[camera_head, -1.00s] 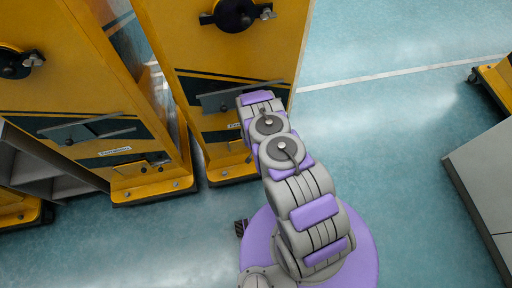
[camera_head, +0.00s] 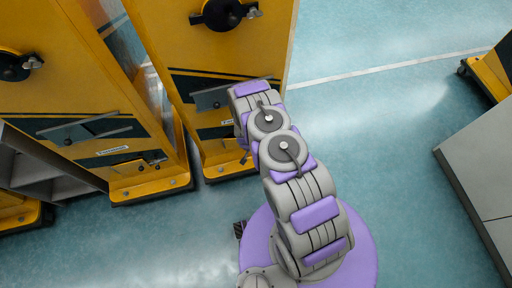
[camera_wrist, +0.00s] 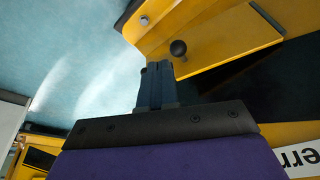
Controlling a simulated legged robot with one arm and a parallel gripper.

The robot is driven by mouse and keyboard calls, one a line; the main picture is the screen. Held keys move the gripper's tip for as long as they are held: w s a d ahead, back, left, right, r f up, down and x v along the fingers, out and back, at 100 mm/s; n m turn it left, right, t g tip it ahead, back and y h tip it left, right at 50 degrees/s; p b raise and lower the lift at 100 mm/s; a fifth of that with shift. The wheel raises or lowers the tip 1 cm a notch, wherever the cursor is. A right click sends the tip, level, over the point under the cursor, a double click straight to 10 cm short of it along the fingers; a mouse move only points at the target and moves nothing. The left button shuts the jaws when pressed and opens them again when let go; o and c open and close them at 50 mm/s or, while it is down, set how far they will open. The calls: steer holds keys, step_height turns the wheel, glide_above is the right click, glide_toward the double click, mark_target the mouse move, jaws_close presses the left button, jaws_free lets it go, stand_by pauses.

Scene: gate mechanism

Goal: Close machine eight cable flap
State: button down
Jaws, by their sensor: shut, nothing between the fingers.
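A small yellow flap (camera_wrist: 232,42) with a black knob (camera_wrist: 178,48) and a dark hinge (camera_wrist: 268,14) shows in the wrist view. A dark area lies beside it; I cannot tell whether that is an opening or a painted stripe, nor how far the flap stands open. My gripper (camera_wrist: 156,70) is shut and empty, with its fingertips just below the knob in the picture; I cannot tell whether they touch. In the head view my arm reaches to the lower front of the right yellow machine (camera_head: 215,140) and hides the flap and most of the gripper.
A second yellow machine (camera_head: 70,95) stands close on the left, with a grey tilted plate (camera_head: 95,130) on its front. Grey cabinets (camera_head: 485,185) and another yellow machine (camera_head: 492,68) are at the right. Open floor (camera_head: 375,120) lies between.

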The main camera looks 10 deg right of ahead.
steer(key=s+a+r+n+y+p, duration=0.1)
steer(key=s+r+n+y+p, duration=0.1)
steer(key=s+r+n+p, duration=0.25)
steer(key=w+f+n+b, duration=0.2)
steer(key=w+f+b, duration=0.2)
steer(key=f, duration=0.6)
steer(key=shift+w+d+f+b, duration=0.35)
steer(key=shift+w+d+f, duration=0.05)
steer(key=shift+w, duration=0.75)
steer(key=shift+a, duration=0.15)
